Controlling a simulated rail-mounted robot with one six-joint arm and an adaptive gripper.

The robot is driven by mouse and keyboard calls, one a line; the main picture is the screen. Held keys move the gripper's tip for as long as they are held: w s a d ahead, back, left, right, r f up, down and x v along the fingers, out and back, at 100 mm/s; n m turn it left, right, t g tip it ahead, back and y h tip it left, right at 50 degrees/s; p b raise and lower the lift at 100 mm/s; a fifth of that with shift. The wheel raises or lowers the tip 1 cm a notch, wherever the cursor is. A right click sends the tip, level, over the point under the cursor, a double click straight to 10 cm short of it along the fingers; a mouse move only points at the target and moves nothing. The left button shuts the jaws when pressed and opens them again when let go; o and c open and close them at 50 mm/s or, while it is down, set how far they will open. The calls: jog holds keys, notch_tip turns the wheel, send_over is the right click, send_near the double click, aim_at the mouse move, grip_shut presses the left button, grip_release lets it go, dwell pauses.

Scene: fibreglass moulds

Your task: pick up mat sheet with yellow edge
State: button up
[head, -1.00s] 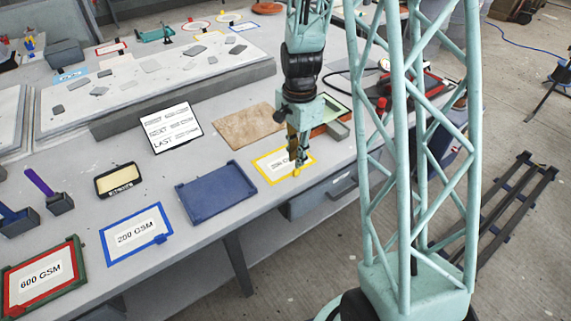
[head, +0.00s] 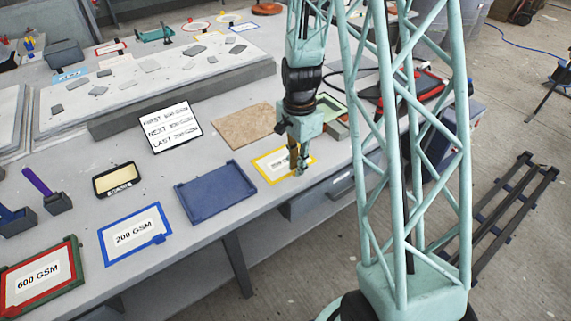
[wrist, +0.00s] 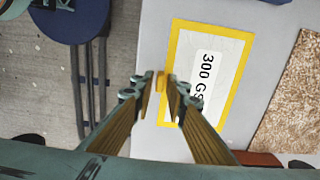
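The mat sheet with yellow edge (head: 272,162) lies flat on the grey table near its front edge, a white label on it. In the wrist view the sheet (wrist: 188,56) reads "300 GS", with the rest cut off by a finger. A small yellow tab (wrist: 160,84) stands at its edge. My gripper (head: 302,170) is low over the sheet's front right part. In the wrist view my gripper (wrist: 159,88) is open, its fingers on either side of the tab with gaps visible. In the head view the fingers hide the tab.
A dark blue tray (head: 214,191) lies left of the sheet. The blue-edged 200 GSM sheet (head: 134,235) and the 600 GSM sheet (head: 40,277) lie further left. A brown board (head: 243,127) lies behind. A lettered sign (head: 170,128) stands behind the tray. A green-rimmed box (head: 332,108) is near my arm.

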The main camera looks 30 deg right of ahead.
jog(key=shift+f, duration=0.65)
jog(key=shift+c, duration=0.6)
grip_shut()
jog(key=shift+r, duration=0.15)
jog(key=shift+r+p, duration=0.4)
jog(key=shift+r, duration=1.3)
jog(key=s+a+b, duration=0.3)
jog(key=s+a, duration=0.3)
jog(key=s, duration=0.6)
jog(key=shift+s+r+b, duration=0.15)
jog(key=shift+r+b, duration=0.25)
